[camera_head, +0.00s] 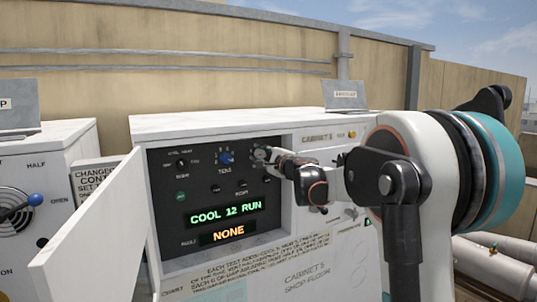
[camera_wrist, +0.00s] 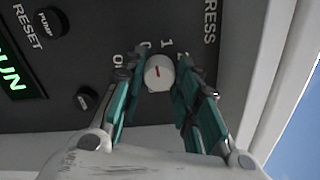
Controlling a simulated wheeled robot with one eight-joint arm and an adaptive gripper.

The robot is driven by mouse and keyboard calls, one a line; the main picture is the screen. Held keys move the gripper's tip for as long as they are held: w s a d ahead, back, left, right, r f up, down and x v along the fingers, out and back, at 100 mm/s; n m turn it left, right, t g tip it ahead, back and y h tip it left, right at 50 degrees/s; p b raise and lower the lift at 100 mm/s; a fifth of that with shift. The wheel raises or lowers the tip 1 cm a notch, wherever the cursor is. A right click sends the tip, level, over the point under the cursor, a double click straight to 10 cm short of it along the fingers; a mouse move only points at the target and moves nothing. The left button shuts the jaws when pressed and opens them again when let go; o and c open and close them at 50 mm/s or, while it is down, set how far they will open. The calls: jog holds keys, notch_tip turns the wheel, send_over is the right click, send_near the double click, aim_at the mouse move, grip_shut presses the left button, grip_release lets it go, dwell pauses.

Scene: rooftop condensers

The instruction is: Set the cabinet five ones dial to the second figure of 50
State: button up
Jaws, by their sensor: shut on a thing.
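A dial (camera_wrist: 158,75), a pale round knob with a red pointer mark, sits between the fingers of my gripper (camera_wrist: 158,92) in the wrist view. Small figures lie around its far side; one reads 1, and the others are partly cut or unclear. The red mark points up in that view, close to the 1; which figure it is set on I cannot tell. In the head view my gripper (camera_head: 264,155) is at the panel, right of the blue tens dial (camera_head: 226,158), and largely covers the dial it holds.
The black panel (camera_head: 170,225) shows COOL 12 RUN and NONE. Buttons sit below the dials; one black button (camera_wrist: 88,98) is close to my fingers. The white cabinet door (camera_head: 95,235) stands open at left. A pale cabinet edge (camera_wrist: 268,85) runs along the wrist view's right.

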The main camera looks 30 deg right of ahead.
jog(key=shift+n+b, duration=0.3)
jog(key=shift+n, duration=1.6)
jog(key=shift+r, duration=0.1)
jog(key=o, duration=1.1)
jog(key=shift+c, duration=0.2)
jog(key=shift+s, duration=0.15)
jog(key=s, duration=1.2)
jog(key=shift+d, duration=0.15)
